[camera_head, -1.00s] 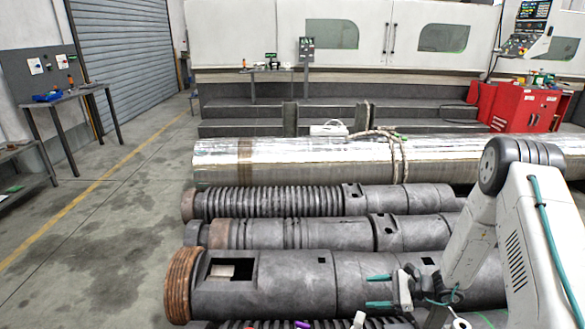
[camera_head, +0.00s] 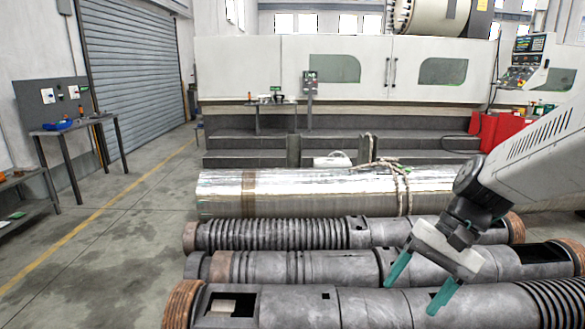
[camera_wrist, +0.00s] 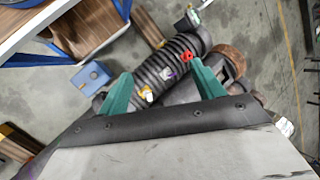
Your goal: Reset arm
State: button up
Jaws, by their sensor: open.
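My gripper (camera_head: 418,284) hangs at the right of the head view, its two green fingers spread apart and pointing down. Nothing is between the fingers. In the head view it is in front of the dark grey barrels, the near barrel (camera_head: 375,308) and the middle barrel (camera_head: 330,267). In the wrist view my gripper (camera_wrist: 160,92) shows both green fingers apart, with a ribbed dark barrel (camera_wrist: 165,72) beyond them. I cannot tell the exact gap to the barrels.
A ribbed barrel (camera_head: 275,234) and a shiny wrapped cylinder (camera_head: 300,192) lie behind. A large white machine (camera_head: 240,65) and a red cabinet (camera_head: 505,130) stand at the back. A workbench (camera_head: 80,124) is at the left. The floor at left (camera_head: 120,230) is clear.

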jog(key=s+d+r+n+t+h, duration=0.1)
jog(key=s+d+r+n+h, duration=0.1)
jog(key=s, duration=0.5)
jog(key=s+d+r+n+t+h, duration=0.2)
jog(key=s+d+r+h, duration=0.1)
jog(key=s, duration=0.4)
jog(key=shift+s+d+r+h, duration=0.15)
jog(key=shift+s+r+h, duration=0.1)
jog(key=shift+h, duration=0.15)
